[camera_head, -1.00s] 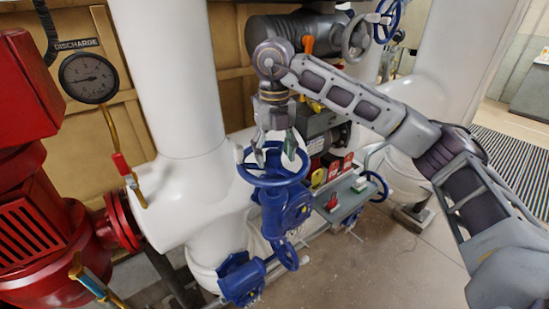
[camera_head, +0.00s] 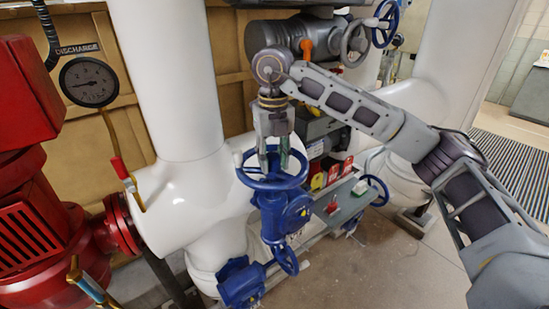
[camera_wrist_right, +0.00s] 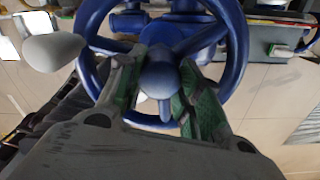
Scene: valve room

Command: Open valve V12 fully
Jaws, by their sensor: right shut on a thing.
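A blue valve handwheel (camera_head: 250,184) lies nearly level on top of a blue valve body (camera_head: 287,215) beside a thick white pipe. I cannot read any V12 tag on it. My right gripper (camera_head: 273,162) points down onto the middle of this wheel from above. In the right wrist view the wheel's rim (camera_wrist_right: 238,62) surrounds the fingers, and the green-padded fingers (camera_wrist_right: 160,100) lie on both sides of the rounded hub (camera_wrist_right: 160,74). The right gripper is shut on the handwheel at its hub. My left gripper is out of view.
A red pump (camera_head: 35,195) and a discharge gauge (camera_head: 89,81) stand at left. A grey shelf (camera_head: 340,198) with red and yellow items sits right of the valve. Other blue handwheels (camera_head: 385,22) show behind. Open floor (camera_head: 370,260) lies at front right.

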